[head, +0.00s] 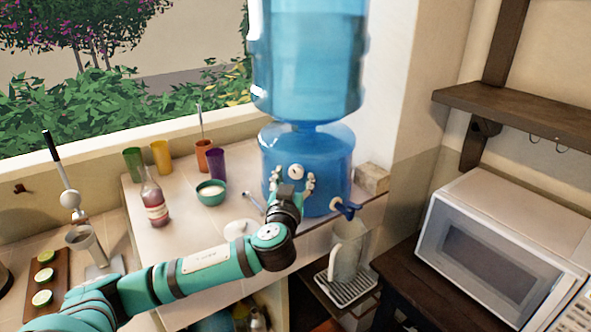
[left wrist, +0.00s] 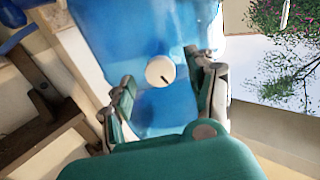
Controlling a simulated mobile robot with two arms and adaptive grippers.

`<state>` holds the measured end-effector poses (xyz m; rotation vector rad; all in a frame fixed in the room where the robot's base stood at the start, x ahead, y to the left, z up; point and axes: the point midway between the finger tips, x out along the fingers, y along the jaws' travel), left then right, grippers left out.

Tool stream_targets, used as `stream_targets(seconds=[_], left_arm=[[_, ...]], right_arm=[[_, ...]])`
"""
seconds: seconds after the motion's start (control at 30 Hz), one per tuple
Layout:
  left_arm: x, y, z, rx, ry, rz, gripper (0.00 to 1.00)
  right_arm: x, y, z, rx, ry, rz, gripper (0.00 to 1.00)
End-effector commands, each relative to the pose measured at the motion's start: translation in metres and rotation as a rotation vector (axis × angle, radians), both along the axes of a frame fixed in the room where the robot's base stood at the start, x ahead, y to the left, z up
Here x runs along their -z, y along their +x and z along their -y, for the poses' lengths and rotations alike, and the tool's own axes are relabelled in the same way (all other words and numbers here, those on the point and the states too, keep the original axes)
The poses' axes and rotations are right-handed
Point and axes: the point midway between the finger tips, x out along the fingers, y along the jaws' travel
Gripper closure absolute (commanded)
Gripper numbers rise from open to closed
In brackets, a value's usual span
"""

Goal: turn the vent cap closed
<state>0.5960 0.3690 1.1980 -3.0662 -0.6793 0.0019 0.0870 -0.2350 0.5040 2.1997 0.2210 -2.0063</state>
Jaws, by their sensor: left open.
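The vent cap (head: 296,171) is a small round white cap with a dark mark, on the front of the blue water dispenser base (head: 335,165). In the left wrist view the vent cap (left wrist: 160,71) lies ahead of and between my gripper's fingers, its dark line slanting down to the right. My left gripper (head: 291,184) is open in front of the dispenser, one finger to each side of the cap. In the left wrist view the left gripper (left wrist: 165,92) shows a gap between its fingers and the cap. My right gripper is in neither view.
A blue tap (head: 345,208) sticks out at the dispenser's lower right, above a pale pitcher (head: 346,258) on a drip tray. A bottle (head: 154,202), a green bowl (head: 211,192) and several coloured cups stand left. A microwave (head: 500,255) stands right.

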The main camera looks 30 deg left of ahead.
Motion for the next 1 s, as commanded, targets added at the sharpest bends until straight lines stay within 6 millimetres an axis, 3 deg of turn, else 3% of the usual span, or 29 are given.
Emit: stream_targets(seconds=[0.2,0.5,0.9,1.0], left_arm=[[0.0,0.017,-0.007,0.001,-0.001,0.0,0.43],[0.001,0.018,-0.008,0.002,-0.001,0.0,0.43],[0.001,0.018,-0.008,0.001,0.0,-0.001,0.95],[0.001,0.018,-0.008,0.001,0.0,-0.001,0.99]], right_arm=[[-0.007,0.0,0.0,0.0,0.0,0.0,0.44],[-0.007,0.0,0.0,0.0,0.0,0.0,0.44],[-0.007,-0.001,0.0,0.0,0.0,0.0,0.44],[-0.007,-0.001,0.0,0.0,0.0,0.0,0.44]])
